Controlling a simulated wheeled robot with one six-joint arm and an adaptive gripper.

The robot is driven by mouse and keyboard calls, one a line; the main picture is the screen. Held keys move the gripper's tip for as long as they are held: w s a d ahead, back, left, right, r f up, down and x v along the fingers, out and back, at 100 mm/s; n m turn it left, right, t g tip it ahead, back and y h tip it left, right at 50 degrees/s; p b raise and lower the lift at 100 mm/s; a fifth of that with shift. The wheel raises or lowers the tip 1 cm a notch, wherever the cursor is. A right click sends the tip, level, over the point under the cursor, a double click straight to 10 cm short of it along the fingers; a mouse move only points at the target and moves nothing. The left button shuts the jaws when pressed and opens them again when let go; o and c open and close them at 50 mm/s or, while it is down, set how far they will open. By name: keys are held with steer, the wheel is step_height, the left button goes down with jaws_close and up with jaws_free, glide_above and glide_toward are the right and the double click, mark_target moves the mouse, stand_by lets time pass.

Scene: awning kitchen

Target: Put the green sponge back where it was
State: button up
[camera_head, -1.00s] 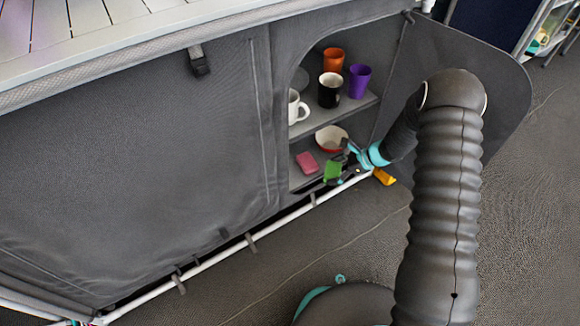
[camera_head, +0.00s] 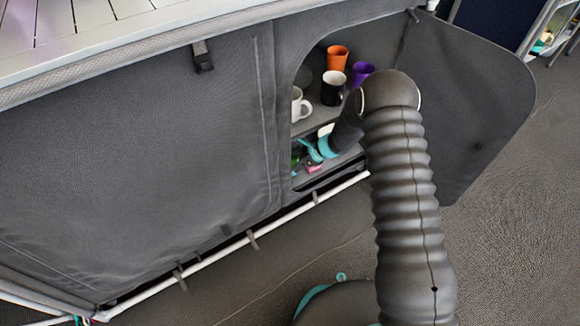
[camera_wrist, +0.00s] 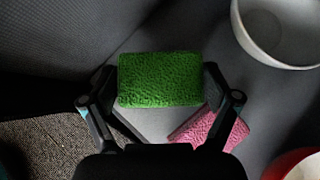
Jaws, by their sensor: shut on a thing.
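The green sponge (camera_wrist: 160,80) sits between the two fingers of my gripper (camera_wrist: 160,84) in the wrist view, and the gripper is shut on it. In the head view my gripper (camera_head: 305,152) is inside the lower compartment of the cupboard, at its left part. Only a sliver of the green sponge (camera_head: 295,158) shows there. The grey lower shelf (camera_wrist: 150,38) lies under the sponge in the wrist view; whether they touch I cannot tell. A pink sponge (camera_wrist: 190,128) lies just beside the green one, partly behind my right finger.
A white bowl (camera_wrist: 275,50) stands right of the green sponge, and a red-rimmed bowl (camera_wrist: 285,163) shows at the lower right corner. The upper shelf (camera_head: 318,120) holds a white mug (camera_head: 298,106), a black mug (camera_head: 332,88), an orange cup (camera_head: 337,58) and a purple cup (camera_head: 362,72).

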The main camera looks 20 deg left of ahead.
steer(key=shift+f, duration=1)
steer(key=shift+f, duration=0.15)
steer(key=o, duration=0.7)
steer(key=shift+d+r, duration=0.15)
steer(key=shift+r, duration=0.2)
steer(key=shift+v, duration=3.5)
steer(key=shift+w+d, duration=0.1)
